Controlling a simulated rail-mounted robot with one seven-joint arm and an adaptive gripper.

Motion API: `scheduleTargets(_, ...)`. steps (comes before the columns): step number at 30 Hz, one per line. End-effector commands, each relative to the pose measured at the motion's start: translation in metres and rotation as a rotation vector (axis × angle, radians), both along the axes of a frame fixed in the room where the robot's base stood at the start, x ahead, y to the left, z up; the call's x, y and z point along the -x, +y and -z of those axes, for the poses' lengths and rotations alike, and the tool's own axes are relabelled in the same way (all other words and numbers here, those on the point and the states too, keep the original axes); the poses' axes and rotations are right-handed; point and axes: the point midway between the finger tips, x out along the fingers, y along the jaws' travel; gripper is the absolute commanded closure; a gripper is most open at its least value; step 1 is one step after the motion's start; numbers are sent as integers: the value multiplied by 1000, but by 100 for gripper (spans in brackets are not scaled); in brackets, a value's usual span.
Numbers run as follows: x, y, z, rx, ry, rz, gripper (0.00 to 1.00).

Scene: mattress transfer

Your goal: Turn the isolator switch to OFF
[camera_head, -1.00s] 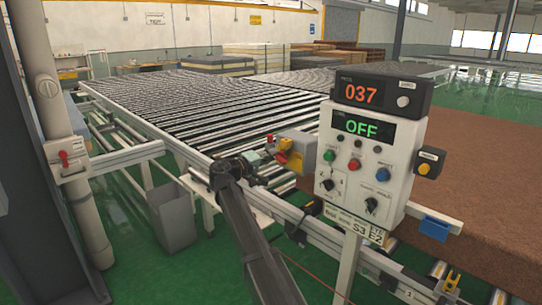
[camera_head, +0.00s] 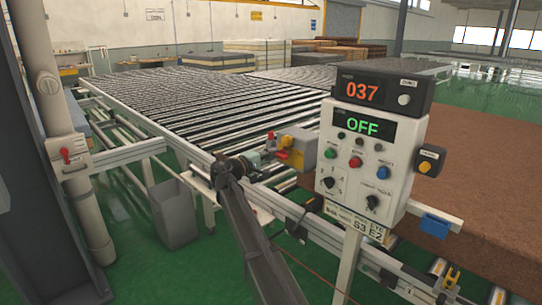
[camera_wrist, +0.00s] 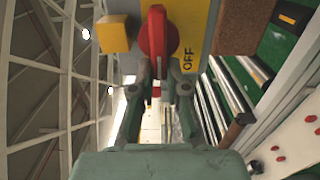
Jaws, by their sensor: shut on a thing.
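The isolator switch is a grey box (camera_head: 302,148) with a yellow plate and a red handle (camera_head: 283,155), mounted beside the roller conveyor. In the wrist view the red handle (camera_wrist: 157,32) stands along the picture's vertical on the yellow plate (camera_wrist: 203,18). The word OFF (camera_wrist: 187,58) is printed sideways, right of the handle's lower end. My gripper (camera_wrist: 160,68) has its two fingertips closed on the lower end of the red handle. In the head view my gripper (camera_head: 262,156) reaches the switch from the left; its fingertips are too small to make out.
A control panel (camera_head: 352,160) stands right of the switch, its green display reading OFF and the orange one above 037. The roller conveyor (camera_head: 190,105) lies behind. A red switch (camera_head: 66,155) is on the left pillar, with a grey bin (camera_head: 172,213) below.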

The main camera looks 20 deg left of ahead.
Motion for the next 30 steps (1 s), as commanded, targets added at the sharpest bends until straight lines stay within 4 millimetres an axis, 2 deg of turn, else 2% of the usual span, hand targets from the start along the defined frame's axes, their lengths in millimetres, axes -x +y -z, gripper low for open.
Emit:
scheduleTargets(1,0,-3,2,0,3,7,100)
scheduleTargets(3,0,-3,2,0,3,7,68)
scheduleTargets(4,0,-3,2,0,3,7,60)
scheduleTargets(17,6,1,0,-1,1,1,60)
scheduleTargets(23,32,12,0,-1,1,1,60)
scheduleTargets(30,75,30,1,0,0,1,60)
